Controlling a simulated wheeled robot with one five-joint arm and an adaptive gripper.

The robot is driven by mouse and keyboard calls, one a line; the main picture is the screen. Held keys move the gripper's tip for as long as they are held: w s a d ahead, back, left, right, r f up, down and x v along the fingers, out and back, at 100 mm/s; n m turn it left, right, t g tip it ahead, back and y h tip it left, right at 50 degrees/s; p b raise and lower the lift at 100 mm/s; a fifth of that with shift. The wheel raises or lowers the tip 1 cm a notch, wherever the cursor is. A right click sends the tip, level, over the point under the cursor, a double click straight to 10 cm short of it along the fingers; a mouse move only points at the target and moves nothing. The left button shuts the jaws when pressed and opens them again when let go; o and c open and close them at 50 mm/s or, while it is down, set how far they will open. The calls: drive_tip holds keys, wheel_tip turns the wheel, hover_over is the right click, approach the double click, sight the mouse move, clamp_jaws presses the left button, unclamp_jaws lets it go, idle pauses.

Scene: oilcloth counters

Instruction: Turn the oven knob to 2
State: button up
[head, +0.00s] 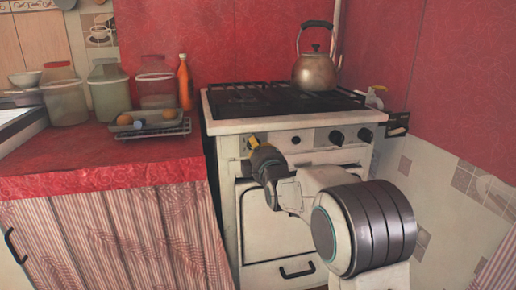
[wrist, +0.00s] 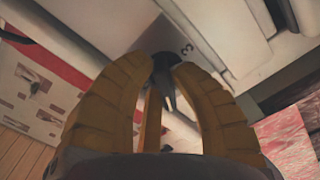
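The white stove (head: 280,125) stands against the red wall with a row of dark knobs on its front panel. My gripper (head: 254,143) has yellow fingers and is at the left end of this row, hiding the knob there from the head view. In the wrist view, a dark knob (wrist: 165,66) with a pointed grip lies between the tips of my gripper (wrist: 162,66). The fingertips are close on both sides of it; whether they press on it cannot be told. A printed mark (wrist: 187,48), which looks like a 3, shows beside the knob. Other dial marks are hidden or unreadable.
Two knobs further right (head: 336,137) and (head: 365,134) are clear of my arm. A kettle (head: 315,72) stands on the stove top. A red-topped counter (head: 60,160) with jars and a rack adjoins the stove's left side.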

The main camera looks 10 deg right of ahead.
clamp_jaws()
drive_tip(key=shift+n, duration=0.4)
drive_tip(key=n, duration=0.4)
drive_tip(key=shift+a+r+n, duration=0.1)
drive_tip(key=shift+n, duration=0.3)
drive_tip(key=n, duration=0.5)
drive_tip(key=shift+a+r+n, duration=0.1)
drive_tip(key=shift+n, duration=0.6)
drive_tip(key=o, duration=0.6)
unclamp_jaws()
drive_tip(key=shift+o, duration=0.2)
